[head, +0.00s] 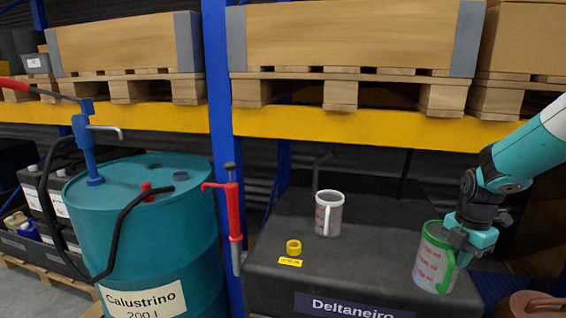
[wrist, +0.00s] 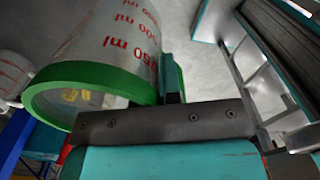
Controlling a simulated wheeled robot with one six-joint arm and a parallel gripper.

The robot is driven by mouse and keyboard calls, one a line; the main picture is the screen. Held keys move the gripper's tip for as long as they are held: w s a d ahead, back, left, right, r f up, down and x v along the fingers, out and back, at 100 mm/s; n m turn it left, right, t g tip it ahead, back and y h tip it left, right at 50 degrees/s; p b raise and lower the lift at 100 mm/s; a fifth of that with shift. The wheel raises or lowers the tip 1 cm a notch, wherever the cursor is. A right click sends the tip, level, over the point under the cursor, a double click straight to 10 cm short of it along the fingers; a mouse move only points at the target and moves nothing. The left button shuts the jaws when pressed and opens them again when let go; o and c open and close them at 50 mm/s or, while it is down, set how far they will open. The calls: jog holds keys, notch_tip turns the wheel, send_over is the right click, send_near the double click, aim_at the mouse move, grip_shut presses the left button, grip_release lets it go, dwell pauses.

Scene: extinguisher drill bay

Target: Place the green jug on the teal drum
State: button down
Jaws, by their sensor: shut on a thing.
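The green jug (head: 433,261) is a clear measuring jug with red markings, a green rim and a green handle. It is at the right of the head view, in front of the right end of a dark bench. My gripper (head: 462,240) is shut on its green handle. In the wrist view the jug (wrist: 110,50) fills the upper left, its rim toward the camera, and the gripper (wrist: 172,100) is at the handle. I cannot tell whether the jug touches the bench. The teal drum (head: 150,235), labelled Calustrino, stands at the left, well away from the jug.
The drum top carries a blue hand pump (head: 90,150), a black hose and a small red fitting (head: 148,190). A white-rimmed jug (head: 328,212) and a yellow ring (head: 293,247) sit on the dark bench (head: 375,265).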

aim_at(434, 283)
jog(key=m, duration=0.1)
jog(key=a+f+m, duration=0.1)
jog(key=shift+s+a+f+m, duration=0.2)
jog(key=shift+a+m, duration=0.1)
jog(key=shift+m, duration=0.1)
jog(key=a+f+m, duration=0.1)
jog(key=m, duration=0.1)
jog(key=s+a+f+m, duration=0.1)
jog(key=a+m, duration=0.1)
jog(key=m, duration=0.1)
jog(key=a+f+m, duration=0.1)
jog(key=f+m, duration=0.1)
jog(key=m, duration=0.1)
jog(key=shift+s+a, duration=0.3)
jog(key=s+a+f+m, duration=0.5)
jog(key=s+f+m, duration=0.2)
jog(key=f+m, duration=0.2)
jog(key=shift+s+f+m, duration=0.2)
jog(key=shift+s+m, duration=0.05)
jog(key=shift+m, duration=0.95)
jog(key=shift+a, duration=0.1)
